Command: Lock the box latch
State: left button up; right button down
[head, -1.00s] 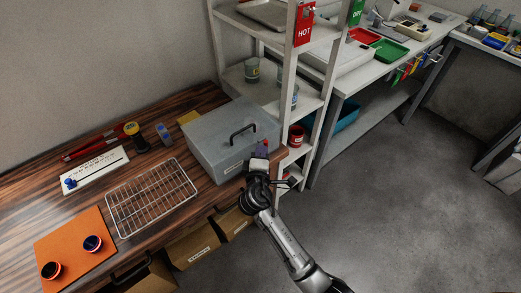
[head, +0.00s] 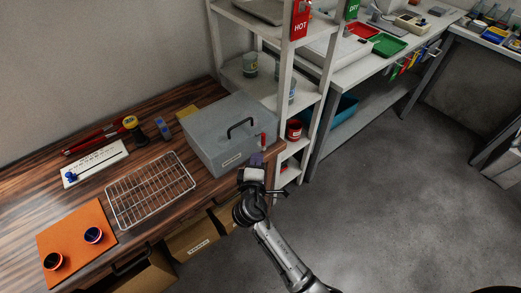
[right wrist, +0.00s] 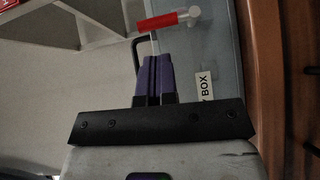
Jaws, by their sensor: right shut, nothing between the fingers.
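The grey box (head: 232,142) stands closed on the wooden bench, with a dark carrying handle (head: 242,127) on its lid and a label on its front. The box latch shows as a small red lever (head: 263,140) at the box's right front corner. In the right wrist view the red latch lever (right wrist: 168,20) with a pale tip lies across the picture just beyond my fingertips. My right gripper (head: 256,159) is in front of the box, below the lever. Its purple fingers (right wrist: 153,78) are together and empty; a small gap seems to separate them from the lever. My left gripper is out of view.
A wire rack (head: 150,190) and an orange mat (head: 75,240) with two small cups lie left of the box. A white shelf unit (head: 285,95) stands close on the box's right. Open floor (head: 410,200) lies to the right.

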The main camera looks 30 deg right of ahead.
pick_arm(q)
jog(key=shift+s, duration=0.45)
pick_arm(e)
jog(key=shift+v, duration=2.25)
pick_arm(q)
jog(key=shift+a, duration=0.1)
